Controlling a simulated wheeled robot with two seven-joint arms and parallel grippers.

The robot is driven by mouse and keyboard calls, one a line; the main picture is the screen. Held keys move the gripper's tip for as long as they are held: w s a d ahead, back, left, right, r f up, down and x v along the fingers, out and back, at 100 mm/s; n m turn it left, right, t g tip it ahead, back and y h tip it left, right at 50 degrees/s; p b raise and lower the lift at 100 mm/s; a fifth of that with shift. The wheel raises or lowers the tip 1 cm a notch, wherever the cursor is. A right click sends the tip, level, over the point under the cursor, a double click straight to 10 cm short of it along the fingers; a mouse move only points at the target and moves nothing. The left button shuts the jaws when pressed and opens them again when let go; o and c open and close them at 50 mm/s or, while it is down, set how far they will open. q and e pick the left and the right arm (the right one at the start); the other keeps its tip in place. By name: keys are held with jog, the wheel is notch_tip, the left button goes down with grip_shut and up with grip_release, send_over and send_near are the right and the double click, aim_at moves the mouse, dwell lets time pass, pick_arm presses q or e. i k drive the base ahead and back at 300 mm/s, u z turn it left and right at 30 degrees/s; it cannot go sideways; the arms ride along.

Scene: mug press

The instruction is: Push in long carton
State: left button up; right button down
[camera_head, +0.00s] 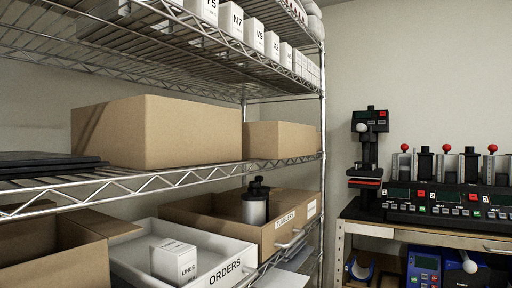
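A long brown carton (190,135) sits on the middle wire shelf (150,183), its long side facing the aisle. A smaller brown carton (283,140) stands just beyond its right end on the same shelf. I cannot tell from this angle whether either one sticks out past the shelf's front edge. Neither of my grippers is in view.
A black flat item (45,163) lies on the shelf left of the long carton. Below are an open carton (55,255), a white ORDERS tray (215,272) and a brown TUMBLERS box (285,235) with a dark tumbler. A press bench (400,228) stands right.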

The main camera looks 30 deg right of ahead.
aim_at(270, 140)
jog(key=u, duration=1.05)
jog(key=k, duration=0.2)
jog(key=z, duration=2.45)
jog(key=i, duration=1.55)
jog(key=u, duration=0.05)
